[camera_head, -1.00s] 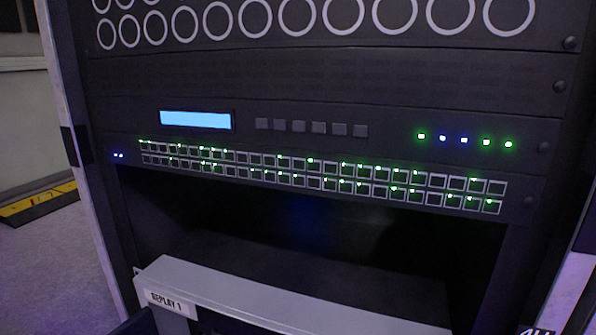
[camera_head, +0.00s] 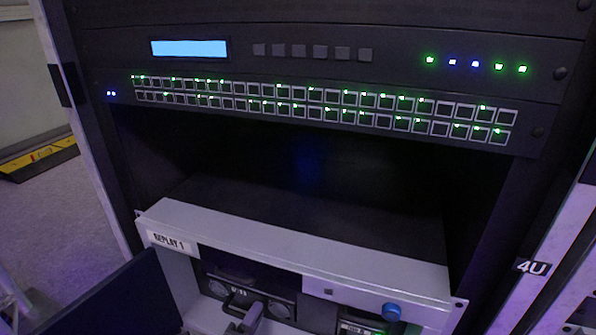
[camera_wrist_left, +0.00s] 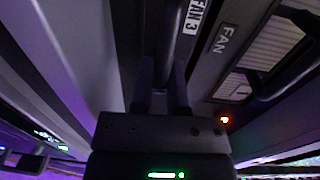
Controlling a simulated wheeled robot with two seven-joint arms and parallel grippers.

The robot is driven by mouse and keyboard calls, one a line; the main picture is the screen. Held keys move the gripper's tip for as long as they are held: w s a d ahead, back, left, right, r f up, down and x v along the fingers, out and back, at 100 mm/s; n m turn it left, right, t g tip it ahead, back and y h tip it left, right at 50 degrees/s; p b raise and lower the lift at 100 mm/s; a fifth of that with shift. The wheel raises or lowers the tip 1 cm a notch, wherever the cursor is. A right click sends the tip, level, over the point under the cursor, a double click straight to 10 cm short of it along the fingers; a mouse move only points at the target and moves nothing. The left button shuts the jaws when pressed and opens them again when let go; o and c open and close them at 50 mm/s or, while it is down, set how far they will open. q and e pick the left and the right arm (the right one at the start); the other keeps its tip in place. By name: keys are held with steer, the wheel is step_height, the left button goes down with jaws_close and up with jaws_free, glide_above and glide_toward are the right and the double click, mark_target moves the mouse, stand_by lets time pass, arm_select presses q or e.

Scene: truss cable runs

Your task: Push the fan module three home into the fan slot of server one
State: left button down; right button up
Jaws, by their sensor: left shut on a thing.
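Server one, labelled REPLAY 1, has a light grey front frame (camera_head: 300,252) low in the head view. Dark modules with handles show in its opening, cut by the bottom edge. In the left wrist view my left gripper (camera_wrist_left: 163,75) has its two dark fingers closed on the dark handle of fan module three, marked FAN 3 (camera_wrist_left: 193,17). Beside it are a panel labelled FAN (camera_wrist_left: 226,38) with a pale grille and a small orange light (camera_wrist_left: 224,119). How deep the module sits in its slot is hidden. My right gripper is not in view.
A dark panel (camera_head: 110,297) stands out at the left of the server front. Above the server is an empty dark bay (camera_head: 300,160), under a switch with several green lights (camera_head: 320,105). A blue knob (camera_head: 391,312) is at the front's lower right.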

arm_select(q)
steer(key=c, duration=0.5)
jaws_free()
steer(key=shift+w, duration=0.1)
steer(key=shift+c, duration=0.2)
steer(key=shift+f, duration=0.1)
steer(key=shift+s+a+r+p, duration=0.1)
steer(key=shift+s+r+p, duration=0.15)
steer(key=shift+s+p, duration=0.15)
steer(key=shift+p+v, duration=0.5)
steer(key=shift+v, duration=0.6)
steer(key=p+v, duration=0.2)
steer(key=v, duration=0.4)
steer(key=shift+s, duration=0.4)
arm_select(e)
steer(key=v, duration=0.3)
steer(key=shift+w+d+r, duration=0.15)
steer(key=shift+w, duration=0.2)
arm_select(q)
steer(key=shift+a+f, duration=0.15)
steer(key=shift+f, duration=0.05)
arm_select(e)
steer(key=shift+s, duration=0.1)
